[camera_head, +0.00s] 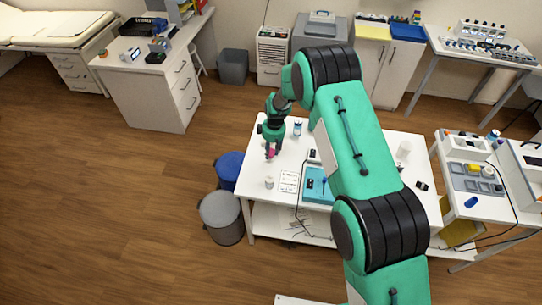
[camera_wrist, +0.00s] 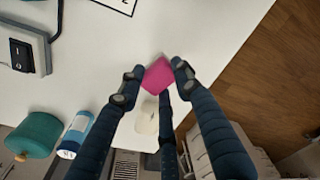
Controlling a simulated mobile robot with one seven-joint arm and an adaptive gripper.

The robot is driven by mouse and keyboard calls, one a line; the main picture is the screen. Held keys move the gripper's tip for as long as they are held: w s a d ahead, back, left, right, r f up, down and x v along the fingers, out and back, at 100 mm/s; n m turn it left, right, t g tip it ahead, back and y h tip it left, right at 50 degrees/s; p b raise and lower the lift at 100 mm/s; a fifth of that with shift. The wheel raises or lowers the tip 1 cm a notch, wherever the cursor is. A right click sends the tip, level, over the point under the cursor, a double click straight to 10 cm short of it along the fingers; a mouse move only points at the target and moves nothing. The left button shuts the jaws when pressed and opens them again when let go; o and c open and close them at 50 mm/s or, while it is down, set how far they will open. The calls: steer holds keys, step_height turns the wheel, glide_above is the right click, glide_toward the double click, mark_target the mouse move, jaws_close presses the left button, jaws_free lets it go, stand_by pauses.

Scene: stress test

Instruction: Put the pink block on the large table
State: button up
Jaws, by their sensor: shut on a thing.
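The pink block (camera_head: 271,154) is held between the fingertips of my gripper (camera_head: 272,151) over the left part of the white table (camera_head: 256,181) in the middle of the room. In the wrist view the pink block (camera_wrist: 157,76) sits between the dark jointed fingers of my gripper (camera_wrist: 155,79), which close on its sides. The white table top (camera_wrist: 205,30) spreads below and around it. Whether the block's underside touches the table cannot be told.
A blue-and-white bottle (camera_head: 297,128) stands right of my gripper. A small white jar (camera_head: 269,182), a printed sheet (camera_head: 289,181) and a teal tray (camera_head: 318,190) lie nearer the front. Blue (camera_head: 229,168) and grey (camera_head: 221,215) bins stand beside the table. My arm hides its middle.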

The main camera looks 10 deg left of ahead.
mark_target(271, 152)
steer(key=shift+f, duration=1.8)
steer(key=shift+f, duration=0.2)
steer(key=o, duration=1.1)
steer(key=shift+r, duration=0.1)
steer(key=shift+r, duration=0.15)
steer(key=shift+s+d+r+b, duration=0.1)
steer(key=shift+d+r, duration=0.05)
steer(key=shift+r, duration=1.8)
steer(key=shift+s+d+r+b, duration=0.1)
steer(key=shift+d+r, duration=0.1)
steer(key=shift+r, duration=1.8)
steer(key=shift+s+d+r+b, duration=0.1)
steer(key=shift+d+r, duration=0.05)
steer(key=shift+r, duration=1.8)
steer(key=shift+w, duration=0.1)
